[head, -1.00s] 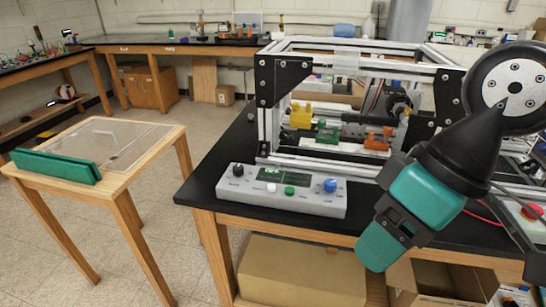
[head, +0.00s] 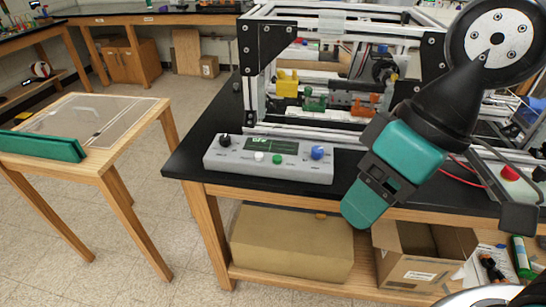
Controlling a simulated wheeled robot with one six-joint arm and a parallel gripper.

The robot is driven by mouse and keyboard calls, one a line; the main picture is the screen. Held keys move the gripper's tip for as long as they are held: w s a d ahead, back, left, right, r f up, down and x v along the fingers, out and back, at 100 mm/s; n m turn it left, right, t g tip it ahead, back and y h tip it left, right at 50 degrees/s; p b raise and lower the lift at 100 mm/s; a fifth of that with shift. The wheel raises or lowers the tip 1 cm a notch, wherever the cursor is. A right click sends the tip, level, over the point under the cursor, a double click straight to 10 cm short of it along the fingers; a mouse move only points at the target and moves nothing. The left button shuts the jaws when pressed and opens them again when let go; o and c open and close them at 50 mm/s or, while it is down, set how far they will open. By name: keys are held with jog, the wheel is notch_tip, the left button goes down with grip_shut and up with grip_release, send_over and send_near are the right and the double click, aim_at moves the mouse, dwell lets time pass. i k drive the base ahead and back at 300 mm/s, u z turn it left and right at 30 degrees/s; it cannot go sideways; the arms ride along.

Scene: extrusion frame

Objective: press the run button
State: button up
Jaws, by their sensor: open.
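A grey control box (head: 230,165) lies on the front edge of the black bench top. On it are a black knob (head: 225,141), a small dark screen with green marks (head: 262,144), a white button (head: 259,157), a green button (head: 278,160) and a blue knob (head: 318,153). No label that reads "run" is legible. My gripper (head: 362,208), teal and black, hangs right of the box, pointing down and left, apart from the buttons. It is open, with nothing seen in it. None of the buttons is hidden.
An aluminium extrusion frame (head: 340,144) stands behind the box, holding yellow, green and orange parts. A red button (head: 510,172) is on the bench at right. A small wooden table (head: 135,125) stands left, with floor between.

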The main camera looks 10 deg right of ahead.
aim_at(278, 159)
jog(key=z, duration=0.15)
jog(key=k, duration=0.4)
jog(key=z, duration=0.6)
jog(key=k, duration=0.95)
jog(key=z, duration=0.05)
jog(key=i, duration=0.35)
jog(key=u, duration=1)
jog(key=i, duration=1.2)
jog(key=z, duration=0.2)
